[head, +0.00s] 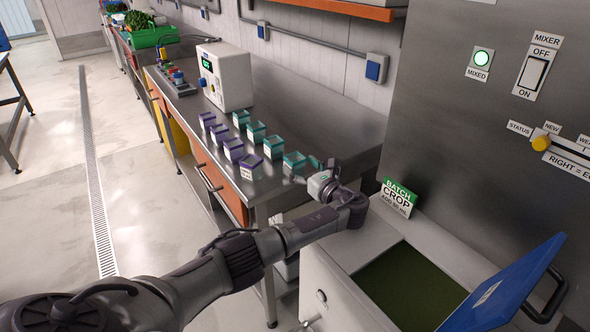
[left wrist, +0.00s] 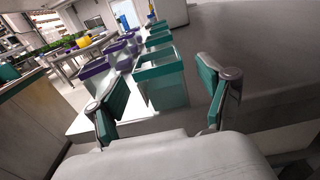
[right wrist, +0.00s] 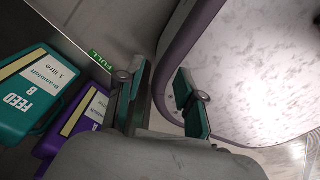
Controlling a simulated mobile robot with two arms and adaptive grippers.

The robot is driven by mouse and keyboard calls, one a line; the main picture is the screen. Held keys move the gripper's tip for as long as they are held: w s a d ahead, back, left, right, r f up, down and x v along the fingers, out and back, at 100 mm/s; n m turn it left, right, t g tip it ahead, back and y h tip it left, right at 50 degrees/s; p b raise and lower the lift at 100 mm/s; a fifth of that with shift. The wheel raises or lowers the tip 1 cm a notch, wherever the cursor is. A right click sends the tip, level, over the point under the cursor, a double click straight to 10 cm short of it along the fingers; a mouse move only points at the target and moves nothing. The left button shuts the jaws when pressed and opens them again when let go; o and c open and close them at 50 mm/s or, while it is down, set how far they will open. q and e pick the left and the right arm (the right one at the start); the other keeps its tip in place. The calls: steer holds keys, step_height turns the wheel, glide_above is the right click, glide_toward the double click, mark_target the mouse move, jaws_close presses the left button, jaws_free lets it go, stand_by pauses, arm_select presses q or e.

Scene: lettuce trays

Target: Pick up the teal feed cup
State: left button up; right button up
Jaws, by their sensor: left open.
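A row of teal feed cups stands on the steel bench; the nearest teal cup (head: 294,162) is close to my left gripper (head: 308,172). In the left wrist view this square, open-topped teal cup (left wrist: 163,90) stands upright just ahead, between the directions of the two spread fingers. My left gripper (left wrist: 163,97) is open and empty; I see no contact with the cup. My right gripper (right wrist: 165,85) shows only in its wrist view, its fingers apart with nothing between them.
A row of purple cups (head: 251,167) stands left of the teal ones. A white box (head: 224,76) is farther back on the bench (head: 320,110). A cabinet with a blue lid (head: 510,285) is at the right. A teal jug (right wrist: 35,95) and purple jug (right wrist: 85,115) are near my right gripper.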

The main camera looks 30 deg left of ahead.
mark_target(300, 165)
arm_select(q)
steer(key=x, duration=0.2)
steer(key=shift+w+a+f, duration=0.1)
steer(key=shift+a, duration=0.15)
steer(key=shift+w+a, duration=0.1)
steer(key=shift+a, duration=0.15)
arm_select(e)
steer(key=shift+w+d+f, duration=0.1)
steer(key=shift+w+d, duration=0.05)
steer(key=shift+d, duration=0.2)
arm_select(q)
steer(key=shift+c, duration=0.3)
arm_select(e)
steer(key=shift+d, duration=0.1)
arm_select(q)
steer(key=c, duration=1.2)
